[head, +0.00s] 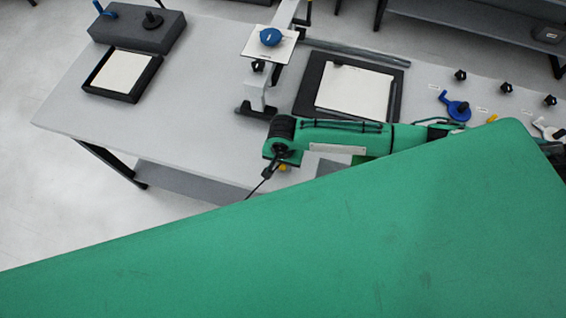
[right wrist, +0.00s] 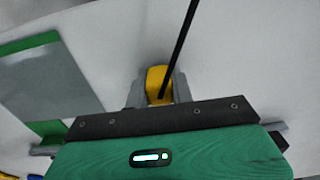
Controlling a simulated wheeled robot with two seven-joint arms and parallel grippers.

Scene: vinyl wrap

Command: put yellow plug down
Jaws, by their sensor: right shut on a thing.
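The yellow plug (right wrist: 157,80) sits between the two grey fingers of my right gripper (right wrist: 156,92) in the right wrist view. The gripper is shut on it. A thin black rod crosses in front of the plug there. In the head view a small yellow bit of the plug (head: 282,168) shows under my right gripper (head: 274,171), close to the front edge of the grey table (head: 200,110). Most of the plug is hidden there. I cannot tell whether it touches the table. My left gripper is not in view.
A stand with a blue knob (head: 270,37) and a black-framed white panel (head: 355,92) lie behind my right gripper. Black knobs and a blue handle (head: 458,110) are at the right. A dark block (head: 137,30) and a tray (head: 122,73) are at the left. The table's left middle is clear.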

